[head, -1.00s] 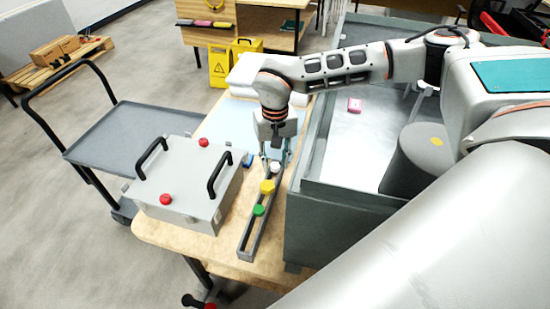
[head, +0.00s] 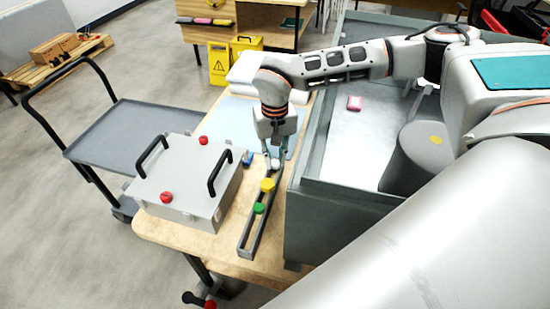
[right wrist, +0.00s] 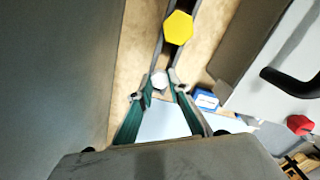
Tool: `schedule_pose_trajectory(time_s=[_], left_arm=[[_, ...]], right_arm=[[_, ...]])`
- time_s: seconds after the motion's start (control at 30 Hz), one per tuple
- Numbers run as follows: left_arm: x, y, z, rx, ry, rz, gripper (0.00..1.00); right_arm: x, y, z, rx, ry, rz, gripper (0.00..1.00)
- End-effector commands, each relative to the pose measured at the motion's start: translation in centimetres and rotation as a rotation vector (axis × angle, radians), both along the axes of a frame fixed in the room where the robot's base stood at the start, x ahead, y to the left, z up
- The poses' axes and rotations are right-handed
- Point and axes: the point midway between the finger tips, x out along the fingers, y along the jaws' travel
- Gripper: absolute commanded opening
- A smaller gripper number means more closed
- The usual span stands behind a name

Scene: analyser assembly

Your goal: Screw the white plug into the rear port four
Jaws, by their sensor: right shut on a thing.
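The white plug (head: 275,164) is at the far end of the narrow grey rack (head: 248,236). My right gripper (head: 273,163) points down and is shut on it; the plug also shows between the fingertips in the right wrist view (right wrist: 159,79). It is still at the rack, and I cannot tell whether it is lifted. Port four cannot be made out. My left gripper is not in view.
A yellow plug (head: 267,185) and a green plug (head: 258,208) sit nearer in the rack. A small blue item (head: 248,158) lies between box and rack. A grey high-walled bin (head: 330,215) stands close on the right. A trolley (head: 130,140) stands left.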

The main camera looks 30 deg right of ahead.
Motion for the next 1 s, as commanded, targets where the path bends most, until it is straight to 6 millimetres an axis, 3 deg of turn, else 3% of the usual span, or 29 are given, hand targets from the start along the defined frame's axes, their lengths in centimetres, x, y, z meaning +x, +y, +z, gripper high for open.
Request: schedule_pose_trajectory(time_s=[0.63, 1.0], left_arm=[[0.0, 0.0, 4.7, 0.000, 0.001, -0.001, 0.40], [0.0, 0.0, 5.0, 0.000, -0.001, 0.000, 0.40]], right_arm=[[0.0, 0.0, 4.7, 0.000, 0.001, 0.000, 0.00], [0.0, 0.0, 6.7, 0.000, 0.000, 0.000, 0.00]])
